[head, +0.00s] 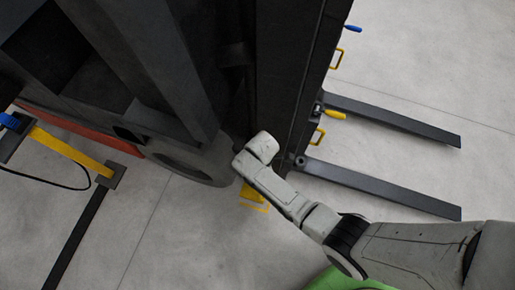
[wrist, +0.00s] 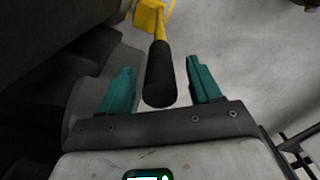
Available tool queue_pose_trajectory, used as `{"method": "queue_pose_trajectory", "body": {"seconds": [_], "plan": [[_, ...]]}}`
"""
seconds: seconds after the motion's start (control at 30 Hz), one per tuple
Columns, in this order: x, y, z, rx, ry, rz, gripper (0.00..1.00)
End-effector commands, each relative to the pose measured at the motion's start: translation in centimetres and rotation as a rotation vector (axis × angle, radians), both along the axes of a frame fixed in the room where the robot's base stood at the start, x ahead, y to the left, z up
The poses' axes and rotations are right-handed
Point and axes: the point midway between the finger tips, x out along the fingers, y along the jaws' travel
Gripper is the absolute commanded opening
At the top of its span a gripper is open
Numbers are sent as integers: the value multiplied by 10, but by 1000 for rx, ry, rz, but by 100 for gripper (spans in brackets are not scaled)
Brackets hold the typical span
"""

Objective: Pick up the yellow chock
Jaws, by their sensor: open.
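The yellow chock (head: 252,195) sits on the floor beside the forklift's wheel in the head view, partly hidden by my arm. In the wrist view, a yellow piece (wrist: 150,16) at the top edge has a yellow rod that ends in a black grip (wrist: 160,78), which looks like the chock's handle. My gripper (wrist: 158,66) is open, with one teal finger on each side of the black grip. Gaps show between the grip and both fingers. The fingers are hidden in the head view.
A dark forklift (head: 150,70) stands close to my arm, with its wheel (head: 190,165) beside the chock. Two forks (head: 390,190) reach out to the right.

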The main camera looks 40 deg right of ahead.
Motion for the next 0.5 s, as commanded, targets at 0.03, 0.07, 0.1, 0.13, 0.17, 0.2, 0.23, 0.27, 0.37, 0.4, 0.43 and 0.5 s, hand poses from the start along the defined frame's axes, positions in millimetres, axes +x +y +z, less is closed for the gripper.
{"method": "queue_pose_trajectory", "body": {"seconds": [0.03, 0.07, 0.1, 0.13, 0.17, 0.2, 0.23, 0.27, 0.37, 0.4, 0.43, 0.5], "plan": [[0, 0, -2, 0, 0, 0, 63], [0, 0, -2, 0, 0, 0, 63], [0, 0, -2, 0, 0, 0, 63], [0, 0, -2, 0, 0, 0, 63], [0, 0, -2, 0, 0, 0, 63], [0, 0, -2, 0, -1, 0, 63], [0, 0, -2, 0, -1, 0, 63], [0, 0, -2, 0, 0, 0, 61], [0, 0, -2, 0, 0, 0, 52], [0, 0, -2, 0, 0, 0, 48], [0, 0, -2, 0, 0, 0, 45], [0, 0, -2, 0, 0, 0, 38]]}}
